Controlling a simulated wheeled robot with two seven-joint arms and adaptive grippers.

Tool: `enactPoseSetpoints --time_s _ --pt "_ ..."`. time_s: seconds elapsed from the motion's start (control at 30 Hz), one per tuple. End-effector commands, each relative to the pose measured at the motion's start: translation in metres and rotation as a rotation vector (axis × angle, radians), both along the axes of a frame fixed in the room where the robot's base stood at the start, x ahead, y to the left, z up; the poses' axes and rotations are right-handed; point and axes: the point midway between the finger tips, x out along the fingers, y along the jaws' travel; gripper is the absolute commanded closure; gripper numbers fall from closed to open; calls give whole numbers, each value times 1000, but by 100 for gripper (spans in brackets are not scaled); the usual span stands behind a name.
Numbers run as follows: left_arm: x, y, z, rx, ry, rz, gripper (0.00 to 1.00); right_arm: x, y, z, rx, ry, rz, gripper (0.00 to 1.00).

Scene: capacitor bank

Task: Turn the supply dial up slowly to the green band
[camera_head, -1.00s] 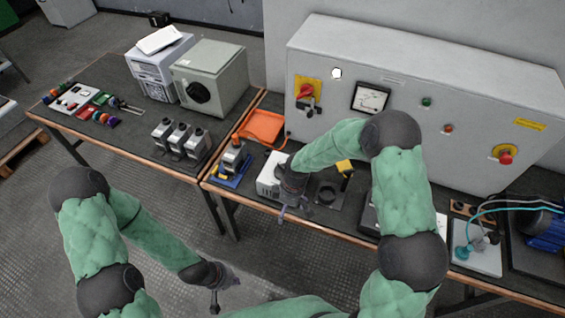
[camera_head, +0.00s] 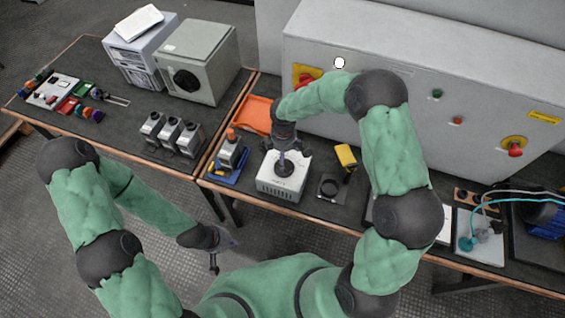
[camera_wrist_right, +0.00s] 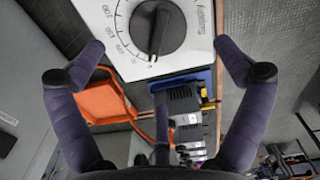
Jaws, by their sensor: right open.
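The supply is a white box (camera_head: 268,184) on the bench, with a black round dial (camera_head: 284,169) on its top. In the right wrist view the dial (camera_wrist_right: 158,27) shows at the top, its pointer ridge and printed scale beside it. No green band can be made out on the visible part of the scale. My right gripper (camera_head: 286,158) is just above the dial in the head view. In the right wrist view its fingers (camera_wrist_right: 165,62) are spread wide, with nothing between them. My left gripper (camera_head: 222,256) hangs low in front of the bench; its jaws are too small to judge.
A blue tray (camera_head: 226,178) with a metal part is left of the supply. An orange tray (camera_head: 257,113) lies behind it. The grey control cabinet (camera_head: 430,60) stands behind.

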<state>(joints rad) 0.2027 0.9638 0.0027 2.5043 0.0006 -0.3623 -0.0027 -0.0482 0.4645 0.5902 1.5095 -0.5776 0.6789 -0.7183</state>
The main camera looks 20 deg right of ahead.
Motion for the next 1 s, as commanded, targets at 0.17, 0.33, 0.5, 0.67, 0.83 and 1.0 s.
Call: enactPoseSetpoints --time_s 0.17,0.33,0.5,0.67,0.83,1.0 --pt "1 0 -5 0 -1 0 100 -1 0 -36 -1 4 0 1" --pt "1 0 -8 0 -1 0 100 -1 0 -60 0 3 0 1" --pt "1 0 -9 0 -1 0 100 0 0 -74 0 1 -1 1" --pt "1 0 -9 0 -2 1 100 0 0 -78 0 1 -1 1" --pt "1 0 -9 0 -2 1 100 0 0 -78 0 1 -1 1" --pt "1 0 -9 0 -2 1 100 0 0 -78 0 1 -1 38"
